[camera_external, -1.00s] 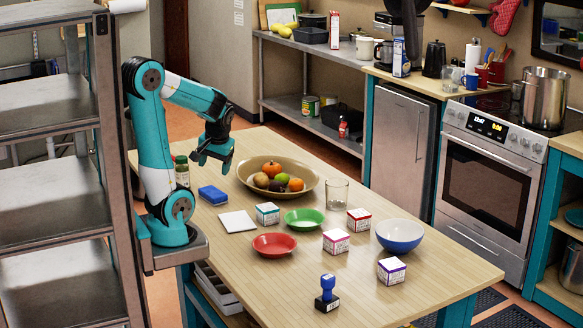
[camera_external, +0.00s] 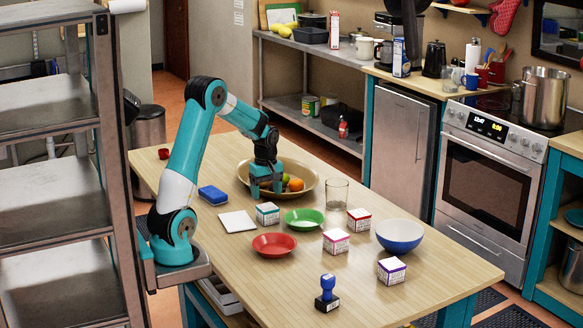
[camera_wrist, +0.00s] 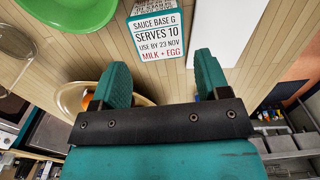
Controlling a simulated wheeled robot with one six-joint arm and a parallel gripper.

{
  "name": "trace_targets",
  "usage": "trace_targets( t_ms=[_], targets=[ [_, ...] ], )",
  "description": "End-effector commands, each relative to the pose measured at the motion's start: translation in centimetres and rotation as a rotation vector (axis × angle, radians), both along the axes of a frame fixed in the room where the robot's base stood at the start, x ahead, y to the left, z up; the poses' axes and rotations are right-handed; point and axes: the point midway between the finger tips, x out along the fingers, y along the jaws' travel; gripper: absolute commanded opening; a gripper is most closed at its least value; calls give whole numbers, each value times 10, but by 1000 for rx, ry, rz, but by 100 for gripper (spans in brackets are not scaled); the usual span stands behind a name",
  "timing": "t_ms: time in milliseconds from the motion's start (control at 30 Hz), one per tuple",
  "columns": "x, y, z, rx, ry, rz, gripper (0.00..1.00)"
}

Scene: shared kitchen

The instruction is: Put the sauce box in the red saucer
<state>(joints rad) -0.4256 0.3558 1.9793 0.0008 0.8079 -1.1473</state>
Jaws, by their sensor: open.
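A small white sauce box with teal trim (camera_external: 267,215) stands on the wooden table. In the wrist view the box (camera_wrist: 158,30) shows the label "SAUCE BASE G", beyond and between my fingertips. The red saucer (camera_external: 274,244) sits empty on the table, just in front of the box in the external view; it is not visible in the wrist view. My gripper (camera_external: 266,190) is open and empty, pointing down above and behind the box, over the near edge of the fruit bowl. Its two teal fingers (camera_wrist: 162,72) are wide apart and not touching the box.
The green saucer (camera_external: 304,218) is right of the box, the white card (camera_external: 237,221) left. The fruit bowl (camera_external: 309,183) lies behind. Other boxes (camera_external: 336,241), a glass (camera_external: 337,192), a blue bowl (camera_external: 400,236) and a stamp (camera_external: 327,296) stand rightward. The front-left table is clear.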

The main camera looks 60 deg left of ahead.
Motion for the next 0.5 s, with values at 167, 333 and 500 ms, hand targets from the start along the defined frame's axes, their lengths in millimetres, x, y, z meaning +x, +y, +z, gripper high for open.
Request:
trace_targets(
  t_ms=[167, 333, 500],
  targets=[
    [0, 0, -27, 0, 2, -1, 69],
    [0, -1, -37, 0, 1, -1, 69],
    [1, -3, -62, -1, 4, -2, 69]
  ],
)
